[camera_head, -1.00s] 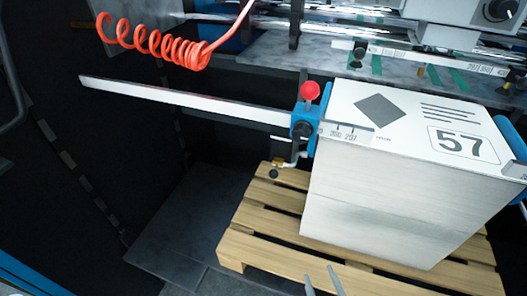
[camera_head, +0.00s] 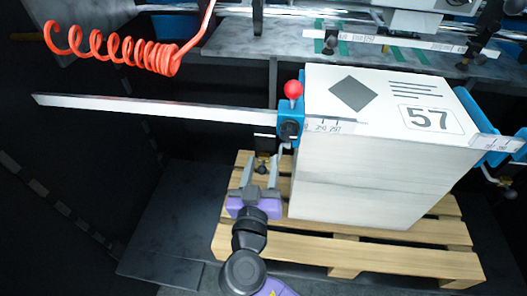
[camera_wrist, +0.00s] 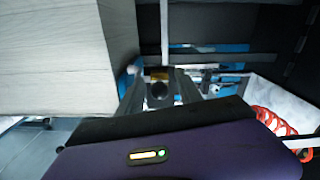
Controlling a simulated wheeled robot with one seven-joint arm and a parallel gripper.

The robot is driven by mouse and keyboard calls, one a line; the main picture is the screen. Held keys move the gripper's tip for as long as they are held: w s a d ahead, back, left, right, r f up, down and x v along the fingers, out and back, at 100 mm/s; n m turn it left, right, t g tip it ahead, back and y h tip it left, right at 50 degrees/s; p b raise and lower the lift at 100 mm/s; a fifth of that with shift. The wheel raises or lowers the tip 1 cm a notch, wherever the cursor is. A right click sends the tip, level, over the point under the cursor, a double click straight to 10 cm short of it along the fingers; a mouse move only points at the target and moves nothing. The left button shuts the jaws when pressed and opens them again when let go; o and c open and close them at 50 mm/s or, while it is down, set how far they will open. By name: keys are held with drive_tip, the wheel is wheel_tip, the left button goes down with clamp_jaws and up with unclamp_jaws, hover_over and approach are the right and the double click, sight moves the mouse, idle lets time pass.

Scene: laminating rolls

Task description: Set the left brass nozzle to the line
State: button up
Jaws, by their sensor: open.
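The left brass nozzle (camera_head: 262,168) hangs below the blue clamp (camera_head: 291,122) at the left corner of the paper stack. It is small and dark with a brass-coloured part. My gripper (camera_head: 261,167) is open, its two fingers pointing up with the nozzle between or just beyond them. In the wrist view the nozzle's dark round end (camera_wrist: 157,92) shows between the fingertips (camera_wrist: 157,86), with a yellow part behind it. I cannot tell whether a finger touches it. A scale strip with printed numbers (camera_head: 328,127) lies by the clamp; its fine marks are too small to read surely.
The tall paper stack (camera_head: 365,175) stands on a wooden pallet (camera_head: 400,262), close to the right of my gripper. A long metal bar (camera_head: 150,106) reaches left from the clamp. An orange coiled hose (camera_head: 115,50) hangs upper left. Dark floor lies open to the left.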

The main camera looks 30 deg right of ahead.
sight(264, 161)
drive_tip(key=shift+p+x, duration=0.3)
drive_tip(key=shift+x, duration=1.4)
clamp_jaws()
